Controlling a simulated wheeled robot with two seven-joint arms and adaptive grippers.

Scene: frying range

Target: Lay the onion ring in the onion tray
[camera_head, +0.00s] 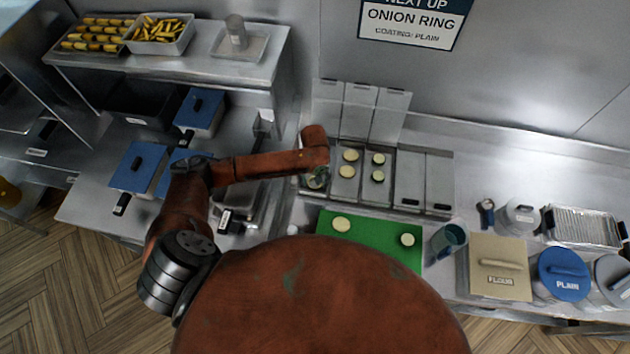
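My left arm reaches in from the left, and its gripper (316,180) points down over the leftmost of the open trays in the steel counter. The fingers are small and partly hidden by the wrist, so I cannot tell whether they are open or hold anything. Pale round pieces lie in the trays beside it: two in the middle tray (347,187) and two in the tray to its right (378,192). My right gripper is not in view.
A wall sign (412,18) reads onion ring, coating plain. Right of the board stand a dark cup (448,240), a flour bin (499,267) and a blue plain-lidded tub (563,272). Blue-lidded boxes (137,168) stand left. Fried food trays sit on the upper shelf (200,62).

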